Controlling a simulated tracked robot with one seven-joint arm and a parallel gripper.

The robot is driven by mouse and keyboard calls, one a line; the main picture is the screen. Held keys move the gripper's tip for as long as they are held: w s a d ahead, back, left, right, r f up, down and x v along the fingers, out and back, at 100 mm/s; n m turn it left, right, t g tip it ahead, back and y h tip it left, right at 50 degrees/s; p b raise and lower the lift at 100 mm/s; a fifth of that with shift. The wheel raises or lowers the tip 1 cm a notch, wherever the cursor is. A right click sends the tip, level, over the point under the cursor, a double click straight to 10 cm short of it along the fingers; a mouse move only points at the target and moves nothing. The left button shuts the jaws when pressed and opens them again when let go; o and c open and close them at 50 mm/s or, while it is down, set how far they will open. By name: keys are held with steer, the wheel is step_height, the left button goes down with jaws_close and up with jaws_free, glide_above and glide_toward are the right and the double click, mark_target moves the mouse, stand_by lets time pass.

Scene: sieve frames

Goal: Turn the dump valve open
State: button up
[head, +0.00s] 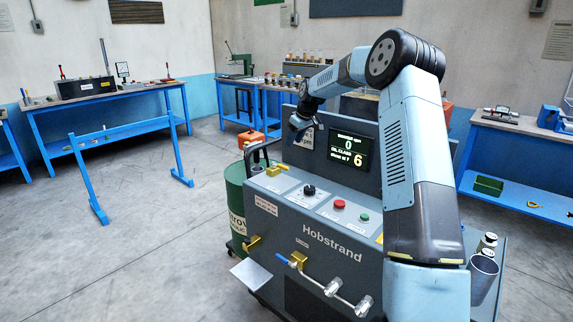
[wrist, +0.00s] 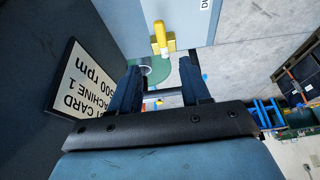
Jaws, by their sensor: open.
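The grey Hobstrand machine (head: 330,232) stands in front of me. A brass valve (head: 298,259) with a blue lever (head: 283,259) is on its front, beside metal pipe fittings. Another brass fitting (head: 253,243) sits at the front left, above a pale plate. A yellow fitting (head: 277,169) is on the panel's top left. I cannot read which one is labelled as the dump valve. My gripper (wrist: 160,88) is open and empty, high beside the display column in the head view (head: 297,132). A yellow fitting (wrist: 163,40) shows beyond the fingers in the wrist view, not touching them.
The display (head: 349,149) reads 0 and 6. A black knob (head: 309,190), red button (head: 339,204) and green button (head: 364,217) are on the panel. A green drum (head: 236,200) stands at the left.

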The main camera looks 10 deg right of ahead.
mark_target(284, 166)
steer(key=x, duration=1.3)
steer(key=shift+a+f, duration=0.1)
steer(key=shift+f, duration=0.1)
steer(key=shift+c, duration=0.4)
jaws_close()
